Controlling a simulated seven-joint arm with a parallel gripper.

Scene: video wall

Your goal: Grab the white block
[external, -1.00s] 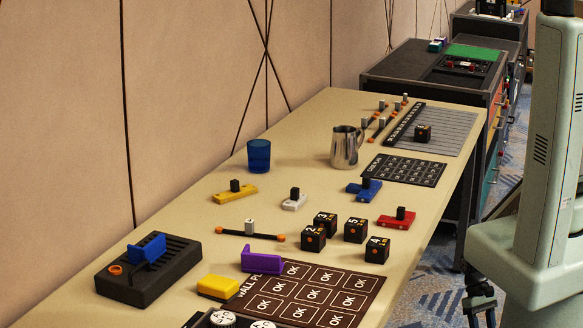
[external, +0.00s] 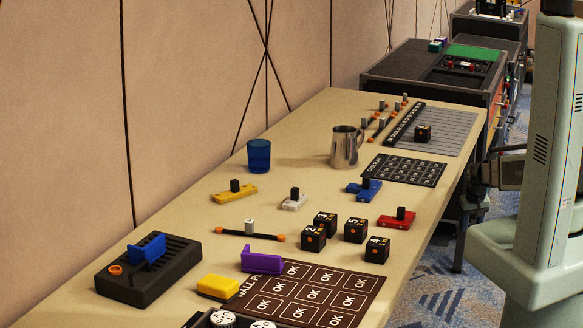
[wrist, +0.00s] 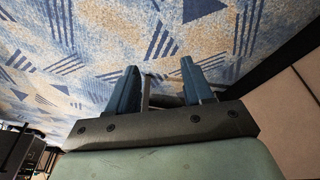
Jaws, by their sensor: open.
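A white block (external: 295,201) with a black knob on top lies on the beige table in the external view, between a yellow block and a blue block. A smaller whitish cube (external: 249,227) sits on a dark bar with orange ends, nearer the camera. My gripper (wrist: 160,78) shows in the wrist view with its two blue fingers apart and nothing clearly held between them. It points over patterned blue and beige carpet, away from the tabletop. The white block is not visible in the wrist view. My fingers cannot be made out in the external view.
Near the white block are a yellow block (external: 234,192), a blue block (external: 364,190), a red block (external: 396,219) and several black numbered cubes. A blue cup (external: 259,156) and a metal pitcher (external: 345,147) stand behind. A purple piece (external: 262,261) is in front.

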